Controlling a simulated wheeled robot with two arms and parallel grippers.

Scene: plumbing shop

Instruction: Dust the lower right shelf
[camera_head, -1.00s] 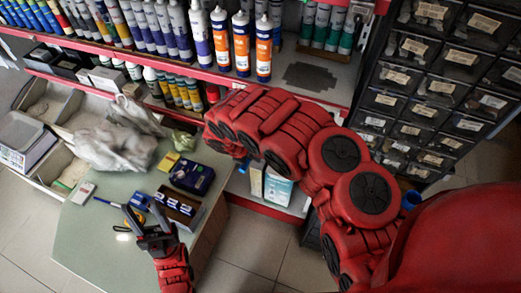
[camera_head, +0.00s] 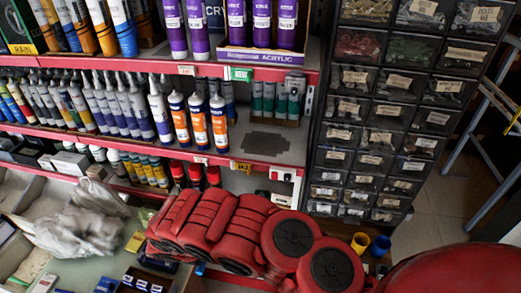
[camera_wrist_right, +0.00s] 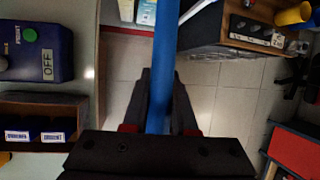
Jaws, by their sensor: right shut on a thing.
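My right gripper (camera_wrist_right: 160,85) shows in the right wrist view, its dark fingers shut on a blue rod (camera_wrist_right: 165,45). The rod runs up out of the picture, so its far end is hidden. In the head view my right arm crosses the bottom, and it hides the gripper; a small blue bit shows under the arm. The lower right shelf (camera_head: 285,150) has a red front edge and a dark grey, ragged-edged patch (camera_head: 265,143) on its bare part. My arm is below and in front of this shelf, apart from the patch. My left gripper is out of view.
Orange-and-white tubes (camera_head: 199,122) stand left of the patch, and green-labelled cartridges (camera_head: 275,103) behind it. Dark drawer cabinets (camera_head: 385,110) stand to the right. A table with a crumpled grey bag (camera_head: 80,230) and small boxes is at lower left.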

